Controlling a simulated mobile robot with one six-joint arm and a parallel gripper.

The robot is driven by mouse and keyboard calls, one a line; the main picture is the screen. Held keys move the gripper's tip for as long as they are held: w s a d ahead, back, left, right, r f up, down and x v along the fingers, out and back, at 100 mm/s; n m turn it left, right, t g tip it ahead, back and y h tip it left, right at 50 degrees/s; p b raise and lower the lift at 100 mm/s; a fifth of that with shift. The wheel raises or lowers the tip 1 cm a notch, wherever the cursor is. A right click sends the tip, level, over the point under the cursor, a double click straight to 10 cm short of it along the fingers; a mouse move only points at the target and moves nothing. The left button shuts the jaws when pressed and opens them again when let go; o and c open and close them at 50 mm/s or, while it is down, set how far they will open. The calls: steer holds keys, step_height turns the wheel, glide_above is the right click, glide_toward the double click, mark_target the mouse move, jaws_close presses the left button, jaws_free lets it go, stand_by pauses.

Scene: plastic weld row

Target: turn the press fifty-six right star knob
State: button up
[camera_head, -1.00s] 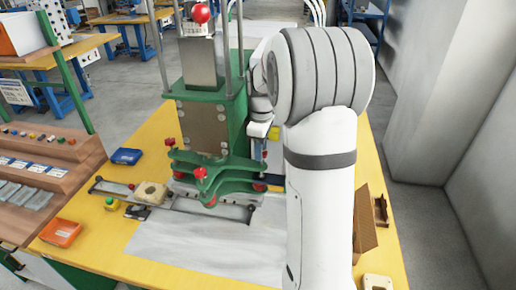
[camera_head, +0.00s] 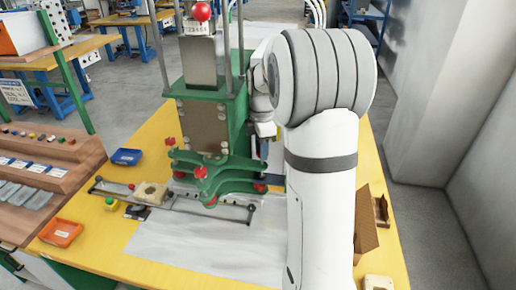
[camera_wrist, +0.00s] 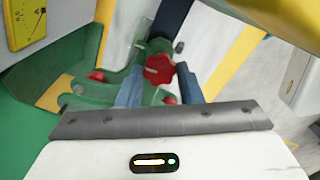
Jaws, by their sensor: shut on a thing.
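The press (camera_head: 212,128) stands on the yellow table, with a green body and green curved arms carrying red knobs. In the wrist view, a red star knob (camera_wrist: 158,68) sits between the two blue-grey fingers of my gripper (camera_wrist: 159,76). The fingers are shut on it, one at each side. In the head view, the white wrist part (camera_head: 264,130) shows at the right side of the press; the fingertips and the gripped knob are hidden behind my arm and the press.
A yellow meter (camera_wrist: 24,22) on the press is close at upper left in the wrist view. An open cardboard box (camera_head: 366,222) stands at the right. The grey sheet in front is clear.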

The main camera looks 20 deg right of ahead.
steer(key=shift+w+d+r, duration=0.15)
steer(key=o, duration=0.8)
steer(key=shift+d, duration=0.1)
steer(key=shift+o, duration=0.8)
steer(key=shift+r+b, duration=0.35)
steer(key=shift+r, duration=3.45)
